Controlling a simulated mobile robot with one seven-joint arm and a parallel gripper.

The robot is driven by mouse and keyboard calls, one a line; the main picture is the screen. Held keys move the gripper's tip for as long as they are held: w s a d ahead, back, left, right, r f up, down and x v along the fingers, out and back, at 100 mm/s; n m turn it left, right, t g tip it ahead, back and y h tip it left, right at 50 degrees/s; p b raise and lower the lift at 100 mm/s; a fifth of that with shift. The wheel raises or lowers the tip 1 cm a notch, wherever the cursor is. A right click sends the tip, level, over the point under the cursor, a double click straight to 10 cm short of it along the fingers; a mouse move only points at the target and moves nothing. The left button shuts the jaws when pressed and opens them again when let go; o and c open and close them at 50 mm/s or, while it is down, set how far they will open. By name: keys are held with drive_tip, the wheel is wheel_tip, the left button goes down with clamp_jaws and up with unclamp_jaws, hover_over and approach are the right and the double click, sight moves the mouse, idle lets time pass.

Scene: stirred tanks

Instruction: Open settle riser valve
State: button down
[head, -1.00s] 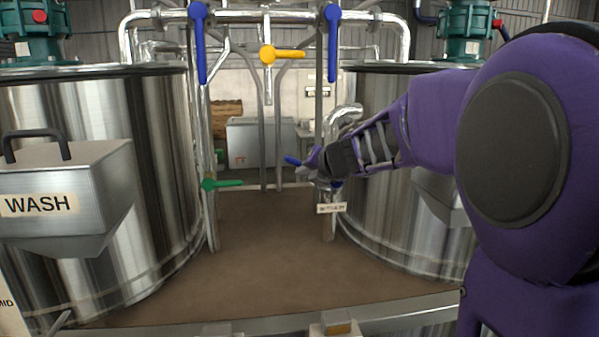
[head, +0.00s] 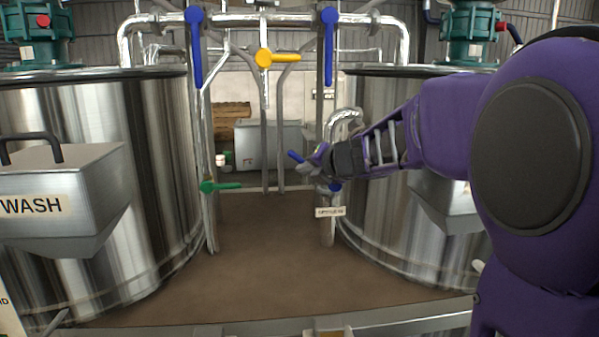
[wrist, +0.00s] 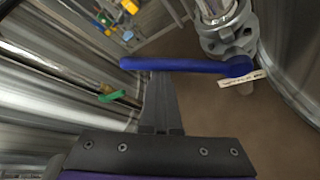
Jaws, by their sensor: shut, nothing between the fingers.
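The settle riser valve has a blue lever (wrist: 180,65) and a flanged metal body (wrist: 226,36) on a riser pipe beside the right tank. A small white label (head: 330,212) hangs below it, its text too blurred to read fully. In the head view, the lever's blue tip (head: 295,157) points up and left past my gripper (head: 308,166), which hides its middle. In the wrist view, the lever runs nearly level from the hub at right to the left. My gripper (wrist: 162,78) is shut, its fingertips right at the lever's near side. I cannot tell whether they touch.
A green lever (head: 222,187) is on the left riser. Two blue levers (head: 195,48) (head: 329,48) and a yellow lever (head: 278,58) are on the upper pipework. Steel tanks (head: 150,180) (head: 375,200) flank the brown floor (head: 262,245). The floor between them is clear.

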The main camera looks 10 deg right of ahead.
drive_tip(key=shift+d+r+m+y+p, duration=0.4)
drive_tip(key=shift+d+r+m+p, duration=0.15)
drive_tip(key=shift+d+r, duration=0.35)
